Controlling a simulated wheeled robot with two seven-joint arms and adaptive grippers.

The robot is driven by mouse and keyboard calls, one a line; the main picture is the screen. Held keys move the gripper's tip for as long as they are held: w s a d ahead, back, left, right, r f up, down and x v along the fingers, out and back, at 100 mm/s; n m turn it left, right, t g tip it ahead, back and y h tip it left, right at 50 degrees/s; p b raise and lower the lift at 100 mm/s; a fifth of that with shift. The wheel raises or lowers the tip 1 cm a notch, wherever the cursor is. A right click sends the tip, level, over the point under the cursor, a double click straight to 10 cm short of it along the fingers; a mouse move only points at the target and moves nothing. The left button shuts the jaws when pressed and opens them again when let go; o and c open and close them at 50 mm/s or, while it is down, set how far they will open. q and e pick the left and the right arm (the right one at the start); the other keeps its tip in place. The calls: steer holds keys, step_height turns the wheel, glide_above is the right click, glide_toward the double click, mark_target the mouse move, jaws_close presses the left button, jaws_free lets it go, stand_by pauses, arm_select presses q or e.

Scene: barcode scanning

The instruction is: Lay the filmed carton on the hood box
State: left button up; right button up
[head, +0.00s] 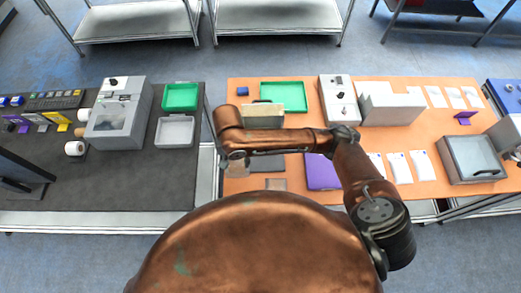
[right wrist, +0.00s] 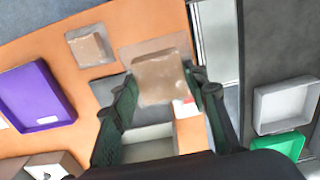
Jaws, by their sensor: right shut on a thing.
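My right gripper (right wrist: 160,95) is shut on a brown carton in clear film (right wrist: 158,76). The held carton also shows below the copper-coloured wrist (head: 237,159) in the head view, partly hidden, above the left end of the orange table. In the right wrist view the two dark fingers stand at its sides. A second, smaller filmed carton (right wrist: 90,46) lies on the table, near the front edge in the head view (head: 275,184). I cannot tell for certain which box is the hood box; a grey box with a handle (head: 470,153) stands at the right. My left gripper is out of view.
A cream box (head: 262,120) stands behind the wrist, beside a green tray (head: 285,83). A purple tray (head: 322,172) and white machines (head: 390,108) are further right. A gap separates the orange table from the dark table (head: 100,180), which holds more trays.

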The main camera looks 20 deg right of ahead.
steer(key=w+d+f, duration=0.8)
steer(key=d, duration=0.1)
steer(key=shift+w+f+p, duration=0.2)
steer(key=shift+f+p, duration=0.1)
steer(key=shift+f, duration=0.05)
steer(key=f, duration=0.3)
steer(key=shift+w+d+p, duration=0.2)
steer(key=shift+d+p, duration=0.1)
steer(key=shift+d, duration=0.05)
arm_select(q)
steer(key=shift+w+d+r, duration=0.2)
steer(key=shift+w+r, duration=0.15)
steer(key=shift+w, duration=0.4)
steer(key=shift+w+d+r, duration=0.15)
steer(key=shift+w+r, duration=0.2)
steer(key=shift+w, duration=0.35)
arm_select(e)
steer(key=shift+f, duration=0.45)
steer(key=o, duration=0.9)
steer(key=shift+f, duration=0.15)
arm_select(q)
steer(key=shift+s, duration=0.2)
arm_select(e)
steer(key=o, duration=0.4)
